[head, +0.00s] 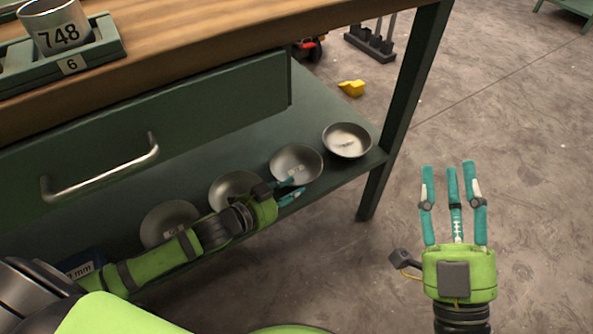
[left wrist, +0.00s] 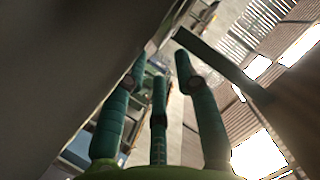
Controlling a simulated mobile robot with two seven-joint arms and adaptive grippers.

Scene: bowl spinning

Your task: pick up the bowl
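Several shallow grey metal bowls stand in a row on the green lower shelf in the head view. The far-right bowl (head: 347,139) and the one left of it (head: 296,162) show clearly; two more (head: 233,184) (head: 169,221) are partly behind my left arm. My left gripper (head: 291,190) has its teal fingers at the front rim of the second bowl from the right; contact is unclear. In the left wrist view its fingers (left wrist: 160,72) are spread with nothing between them. My right gripper (head: 451,172) is open and empty over the floor, right of the bench.
A green drawer with a metal handle (head: 101,174) hangs above the shelf. A bench leg (head: 404,110) stands right of the bowls. A cup (head: 54,27) sits in a tray on the wooden top.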

